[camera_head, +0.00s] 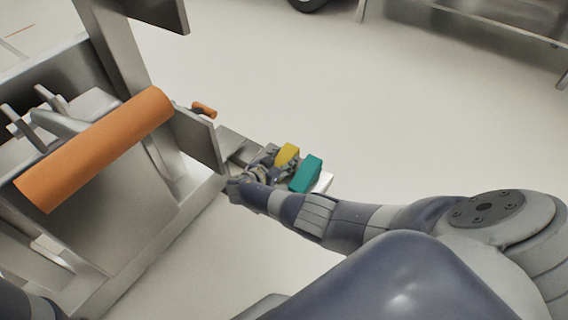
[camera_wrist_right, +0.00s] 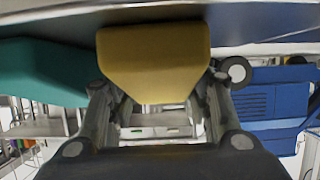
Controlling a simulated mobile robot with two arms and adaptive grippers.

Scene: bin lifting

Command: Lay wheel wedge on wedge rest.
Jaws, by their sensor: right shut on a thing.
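A yellow wedge block (camera_head: 287,154) is between the fingers of my right gripper (camera_head: 268,160), which is shut on it. In the right wrist view the yellow wedge (camera_wrist_right: 153,62) fills the space between the two fingers (camera_wrist_right: 153,98). A teal wedge block (camera_head: 306,174) is beside it, to its right in the head view; it also shows in the wrist view (camera_wrist_right: 40,72). A grey metal shelf (camera_head: 236,146) runs by the gripper, with a pale end showing past the teal block. Whether the yellow wedge touches the shelf is hard to tell. My left gripper is not seen.
A metal lifting frame with an orange roller (camera_head: 98,148) stands at the left, close to the right gripper. A small orange handle (camera_head: 204,110) sticks out beside it. Open pale floor (camera_head: 380,120) lies ahead. A metal rack (camera_head: 490,20) is at the far right.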

